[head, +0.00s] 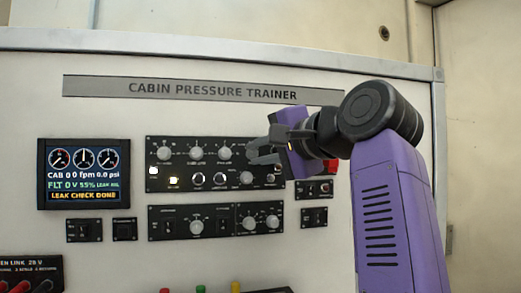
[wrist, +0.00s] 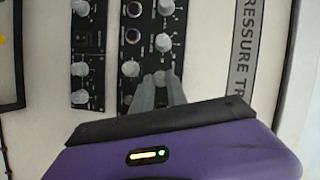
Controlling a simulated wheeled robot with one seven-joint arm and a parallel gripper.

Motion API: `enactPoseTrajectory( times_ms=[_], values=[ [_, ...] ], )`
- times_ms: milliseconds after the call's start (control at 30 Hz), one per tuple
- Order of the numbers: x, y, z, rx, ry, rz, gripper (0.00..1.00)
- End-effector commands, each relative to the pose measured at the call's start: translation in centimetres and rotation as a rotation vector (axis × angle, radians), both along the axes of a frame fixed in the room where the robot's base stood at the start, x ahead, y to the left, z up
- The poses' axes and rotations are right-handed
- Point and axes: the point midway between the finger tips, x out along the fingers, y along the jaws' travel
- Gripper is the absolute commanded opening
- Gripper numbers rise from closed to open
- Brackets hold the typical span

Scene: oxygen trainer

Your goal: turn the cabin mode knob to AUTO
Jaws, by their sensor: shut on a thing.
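My gripper (head: 262,152) reaches in from the right to the right part of the upper black panel (head: 150,159). In the wrist view my gripper (wrist: 158,82) has its two grey fingers closed around a small grey knob (wrist: 160,75) at the end of the panel's top row. The fingers hide most of this knob, and its pointer and labels cannot be read. I cannot confirm from lettering that it is the cabin mode knob, nor which setting it points to.
More knobs (head: 196,153) sit along the same row, with lit buttons (head: 173,182) below. A lower panel (head: 197,226) carries further knobs. A display (head: 84,173) at left reads "LEAK CHECK DONE". A red part (head: 330,166) shows beside my wrist.

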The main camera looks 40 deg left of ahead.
Motion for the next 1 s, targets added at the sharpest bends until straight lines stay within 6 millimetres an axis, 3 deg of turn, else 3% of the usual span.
enactPoseTrajectory(
  times_ms=[467,500,567,1000],
  values=[
    [-0.11,0.17,-0.35,-0.014,-0.004,0.004,0.0],
    [-0.12,0.17,-0.36,-0.014,-0.004,0.004,0.26],
    [-0.1,0.16,-0.34,-0.013,-0.005,0.004,0.38],
    [-0.27,-0.75,-0.07,-0.006,-0.009,0.001,0.4]
  ],
)
